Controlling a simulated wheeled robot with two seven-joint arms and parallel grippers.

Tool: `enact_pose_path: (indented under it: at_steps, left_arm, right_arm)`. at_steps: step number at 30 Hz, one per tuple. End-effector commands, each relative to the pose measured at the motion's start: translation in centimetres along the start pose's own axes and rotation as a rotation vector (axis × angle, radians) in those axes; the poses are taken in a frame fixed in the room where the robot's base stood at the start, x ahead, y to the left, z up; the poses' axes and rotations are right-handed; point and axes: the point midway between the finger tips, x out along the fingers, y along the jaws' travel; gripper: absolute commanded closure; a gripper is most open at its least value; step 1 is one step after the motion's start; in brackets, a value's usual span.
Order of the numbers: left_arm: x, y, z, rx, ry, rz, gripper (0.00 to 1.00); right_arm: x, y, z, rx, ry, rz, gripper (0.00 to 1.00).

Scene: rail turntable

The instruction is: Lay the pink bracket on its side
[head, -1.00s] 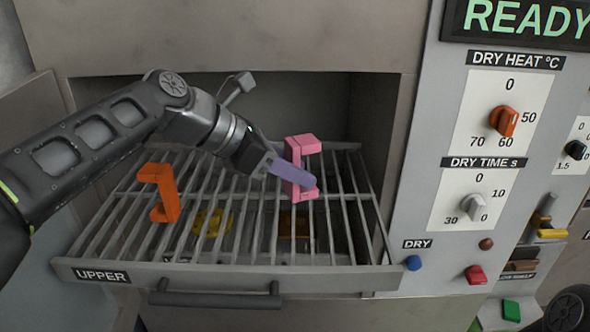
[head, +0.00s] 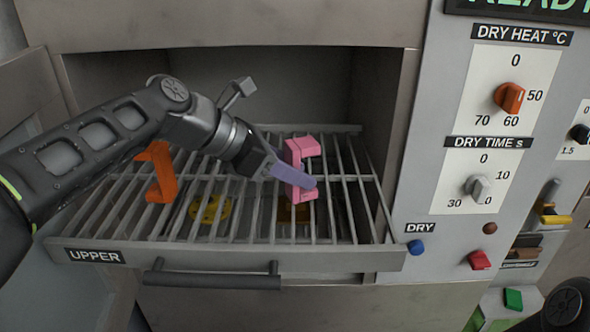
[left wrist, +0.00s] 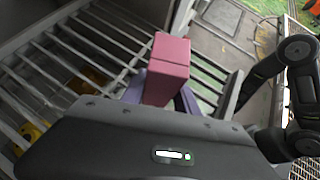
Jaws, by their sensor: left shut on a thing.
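The pink bracket (head: 302,150) stands upright on the wire rack of the upper drawer (head: 230,258), right of its middle. It is C-shaped, with its open side to the right. My left gripper (head: 293,177) is shut on its upright part, with a purple finger across the front. In the left wrist view the pink bracket (left wrist: 167,66) shows as a block between the purple fingers (left wrist: 185,98); its lower part is hidden. My right gripper is in neither view now.
An orange bracket (head: 162,172) stands on the rack to the left, close to my left arm. Yellow pieces (head: 209,209) lie below the bars. The oven walls enclose the back and sides. The control panel (head: 440,220) is to the right. The rack's front bars are clear.

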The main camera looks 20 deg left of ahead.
Motion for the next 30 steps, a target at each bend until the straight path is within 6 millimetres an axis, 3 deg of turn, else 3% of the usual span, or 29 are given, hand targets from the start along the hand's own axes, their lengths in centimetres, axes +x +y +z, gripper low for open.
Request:
enact_pose_path:
  at_steps: [17,18,26,30]
  left_arm:
    - [0.48,0.0,-0.58,0.0,-0.001,0.001,1.0]
    - [0.44,0.0,-0.53,0.0,-0.002,0.001,0.61]
    - [0.46,0.0,-0.56,0.0,-0.001,0.0,0.39]
    - [0.47,0.0,-0.58,0.0,0.0,0.0,0.38]
  right_arm:
    - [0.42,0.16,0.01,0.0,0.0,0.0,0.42]
    - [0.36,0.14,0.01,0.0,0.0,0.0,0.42]
    - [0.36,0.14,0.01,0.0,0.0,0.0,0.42]
    - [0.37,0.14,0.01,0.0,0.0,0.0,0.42]
